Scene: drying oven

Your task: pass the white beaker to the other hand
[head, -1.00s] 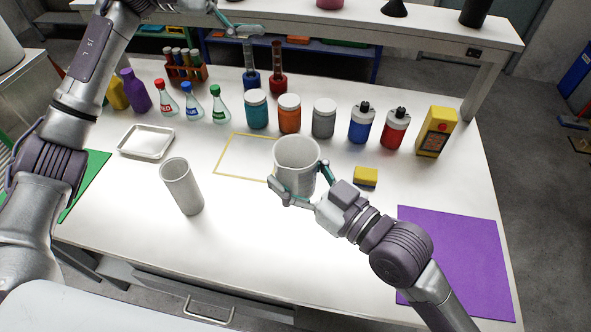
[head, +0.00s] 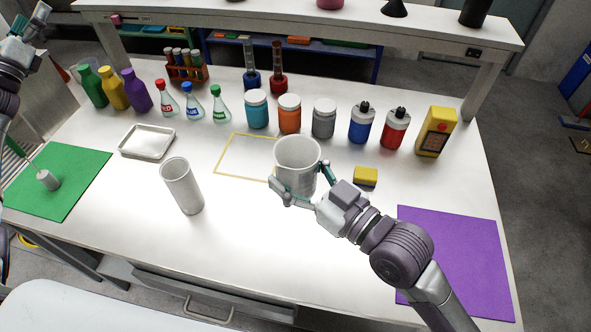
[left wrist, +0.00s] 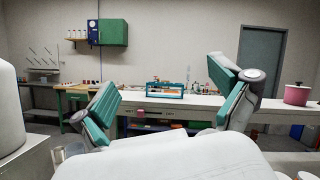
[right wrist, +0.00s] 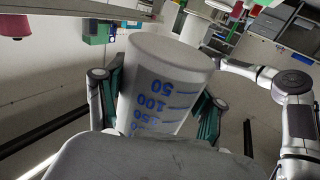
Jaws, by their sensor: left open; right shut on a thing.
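The white beaker (head: 297,152) is upright near the middle of the table, held by my right gripper (head: 299,188), whose fingers close on its two sides. In the right wrist view the beaker (right wrist: 165,85) fills the space between the fingers (right wrist: 155,105) and shows blue volume marks. Whether its base touches the table is hard to tell. My left gripper (head: 30,24) is at the far upper left of the head view, well away from the beaker. In the left wrist view its fingers (left wrist: 168,105) stand wide apart with nothing between them.
A tall white cylinder (head: 181,186) stands left of the beaker. A yellow outline (head: 218,160), a tray (head: 147,142) and a yellow sponge (head: 366,177) lie nearby. Several jars and bottles line the back. A green mat (head: 70,172) and purple mat (head: 456,255) lie at the sides.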

